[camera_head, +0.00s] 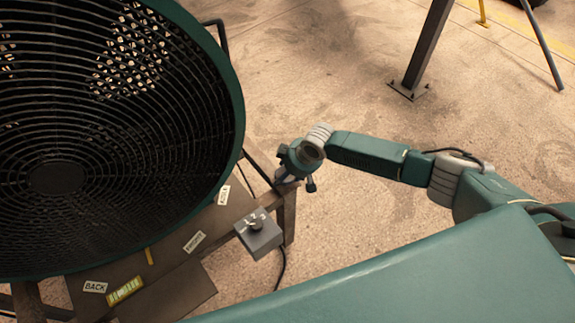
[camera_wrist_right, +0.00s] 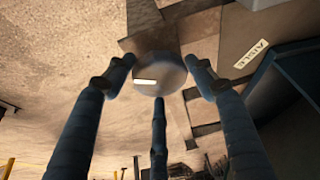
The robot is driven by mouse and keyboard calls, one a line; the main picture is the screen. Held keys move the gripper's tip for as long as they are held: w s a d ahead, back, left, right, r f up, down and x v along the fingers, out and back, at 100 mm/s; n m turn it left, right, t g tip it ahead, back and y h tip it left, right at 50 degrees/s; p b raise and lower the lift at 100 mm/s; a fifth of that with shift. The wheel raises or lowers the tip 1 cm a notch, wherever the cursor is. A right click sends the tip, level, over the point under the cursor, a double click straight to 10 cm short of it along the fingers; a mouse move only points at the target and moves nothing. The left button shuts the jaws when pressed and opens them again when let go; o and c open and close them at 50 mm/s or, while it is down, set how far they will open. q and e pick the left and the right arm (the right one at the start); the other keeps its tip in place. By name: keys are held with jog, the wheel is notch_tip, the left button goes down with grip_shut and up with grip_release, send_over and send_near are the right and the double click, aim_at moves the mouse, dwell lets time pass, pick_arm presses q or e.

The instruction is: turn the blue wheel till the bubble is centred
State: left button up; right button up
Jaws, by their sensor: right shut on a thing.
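The wheel (camera_wrist_right: 172,68) is a round, grey-blue disc with a white mark on its face in the right wrist view. My right gripper (camera_wrist_right: 160,76) is shut on it, with fingers around its rim. In the head view my right gripper (camera_head: 294,176) is at the table's right corner and hides most of the wheel. A yellow-green level (camera_head: 125,290) lies near the table's front edge; its bubble is too small to place. My left gripper is not in view.
A big dark fan with a green rim (camera_head: 240,95) covers much of the table (camera_head: 190,285). Labels include BACK (camera_head: 95,287) and AISLE (camera_wrist_right: 251,54). A grey box with a knob (camera_head: 260,240) sits at the right edge, its cable hanging. Floor right of the table is open, with a post (camera_head: 428,45) behind.

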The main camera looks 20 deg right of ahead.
jog(key=m+p, duration=0.1)
jog(key=m+h+p, duration=0.1)
jog(key=m+p, duration=0.1)
jog(key=shift+s+a+r, duration=0.2)
jog(key=shift+a+m+t+h+p, duration=0.1)
jog(key=shift+m+t+h+p, duration=0.2)
jog(key=shift+m+p, duration=0.5)
jog(key=shift+f+m+h+p, duration=0.2)
jog(key=shift+m+h+p, duration=0.3)
jog(key=shift+m, duration=0.7)
jog(key=shift+w+m+h, duration=0.1)
jog(key=shift+m+h, duration=0.2)
jog(key=shift+m, duration=0.6)
jog(key=o, duration=1.2)
jog(key=shift+c, duration=0.2)
jog(key=shift+r, duration=0.1)
